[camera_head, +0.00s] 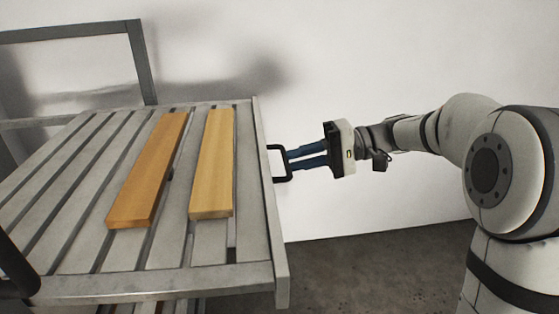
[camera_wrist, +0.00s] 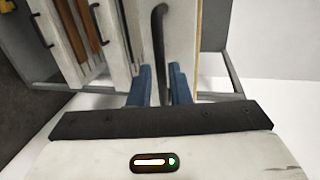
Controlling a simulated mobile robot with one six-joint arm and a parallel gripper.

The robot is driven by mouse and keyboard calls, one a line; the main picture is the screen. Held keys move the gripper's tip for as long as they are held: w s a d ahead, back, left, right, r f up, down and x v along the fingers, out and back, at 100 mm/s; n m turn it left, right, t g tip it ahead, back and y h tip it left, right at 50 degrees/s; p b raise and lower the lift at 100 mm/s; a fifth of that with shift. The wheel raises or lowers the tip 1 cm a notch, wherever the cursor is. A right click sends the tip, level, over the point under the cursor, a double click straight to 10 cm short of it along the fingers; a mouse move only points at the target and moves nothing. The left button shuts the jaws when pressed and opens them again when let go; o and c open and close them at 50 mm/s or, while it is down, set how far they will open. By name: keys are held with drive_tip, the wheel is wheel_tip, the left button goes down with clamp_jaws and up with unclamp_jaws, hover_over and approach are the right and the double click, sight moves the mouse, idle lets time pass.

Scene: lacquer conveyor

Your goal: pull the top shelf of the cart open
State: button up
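The cart's top shelf (camera_head: 75,190) is a grey slatted tray with a pale front panel (camera_head: 262,190) on its right side. A black bracket handle (camera_head: 281,163) stands out from that panel. My gripper (camera_head: 290,160) reaches in from the right, its two blue fingers at the handle. In the wrist view the handle (camera_wrist: 159,45) runs between the fingertips (camera_wrist: 161,85). The exact contact is partly hidden. The shelf panel also shows in the wrist view (camera_wrist: 183,40).
Two wooden planks, one darker (camera_head: 150,165) and one lighter (camera_head: 213,160), lie on the slats. A grey frame (camera_head: 140,60) rises behind the cart. A white wall stands at the back. The floor (camera_head: 380,265) right of the cart is clear.

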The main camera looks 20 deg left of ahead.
drive_tip(key=v, duration=0.4)
drive_tip(key=s+d+f+m+t+h+p, duration=0.2)
drive_tip(key=s+d+t+h+p, duration=0.2)
drive_tip(key=s+d+h, duration=0.3)
drive_tip(key=s+d+f+m+t+h+p, duration=0.2)
drive_tip(key=s+d+t+h+p, duration=0.2)
drive_tip(key=s+d+h+p, duration=0.3)
drive_tip(key=s+d, duration=0.4)
drive_tip(key=d, duration=0.3)
drive_tip(key=shift+d+m+t, duration=0.3)
drive_tip(key=shift+d, duration=0.05)
